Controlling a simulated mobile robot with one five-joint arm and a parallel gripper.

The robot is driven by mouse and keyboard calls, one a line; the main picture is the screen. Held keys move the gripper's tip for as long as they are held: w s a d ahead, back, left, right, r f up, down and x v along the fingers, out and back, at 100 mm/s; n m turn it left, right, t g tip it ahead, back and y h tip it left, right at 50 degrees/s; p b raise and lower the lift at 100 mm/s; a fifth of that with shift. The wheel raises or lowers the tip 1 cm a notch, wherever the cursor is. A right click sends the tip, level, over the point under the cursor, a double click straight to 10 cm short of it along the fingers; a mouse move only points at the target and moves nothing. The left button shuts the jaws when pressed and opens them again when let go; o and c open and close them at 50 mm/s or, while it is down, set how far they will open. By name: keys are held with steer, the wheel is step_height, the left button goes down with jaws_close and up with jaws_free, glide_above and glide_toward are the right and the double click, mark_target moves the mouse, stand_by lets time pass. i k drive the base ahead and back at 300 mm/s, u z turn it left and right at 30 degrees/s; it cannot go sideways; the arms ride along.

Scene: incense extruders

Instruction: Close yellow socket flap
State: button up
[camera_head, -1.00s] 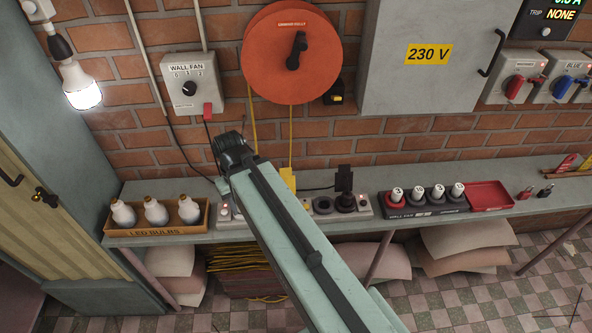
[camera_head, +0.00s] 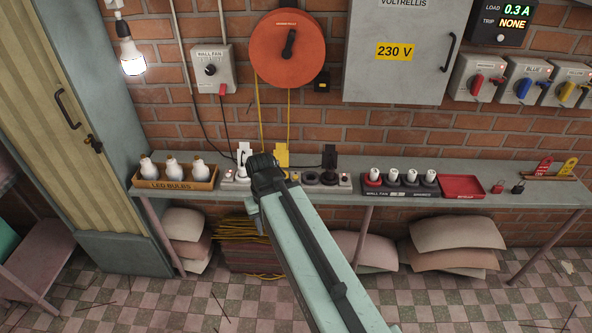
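A yellow upright piece (camera_head: 282,153), which looks like a raised socket flap, stands at the back of the socket strip (camera_head: 343,181) on the shelf. A yellow cable hangs down behind it from the orange reel. The end of my arm with my gripper (camera_head: 264,163) is just left of the yellow piece in the picture and covers part of the strip. The fingers are not clearly visible, so I cannot tell whether they are open or touch anything. A white upright piece (camera_head: 244,152) is to the left, and a black one (camera_head: 329,157) to the right.
The shelf (camera_head: 400,208) also holds a crate of bulbs (camera_head: 175,184) at left, a black rack (camera_head: 398,190) of white-topped items and a red tray (camera_head: 461,186) at right. An orange reel (camera_head: 288,50) and grey cabinet (camera_head: 398,75) are on the brick wall above.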

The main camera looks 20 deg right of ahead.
mark_target(280, 153)
steer(key=k, duration=0.45)
steer(key=z, duration=0.3)
steer(key=i, duration=1.05)
steer(key=u, duration=1.85)
steer(key=k, duration=0.95)
steer(key=z, duration=0.5)
steer(key=i, duration=0.7)
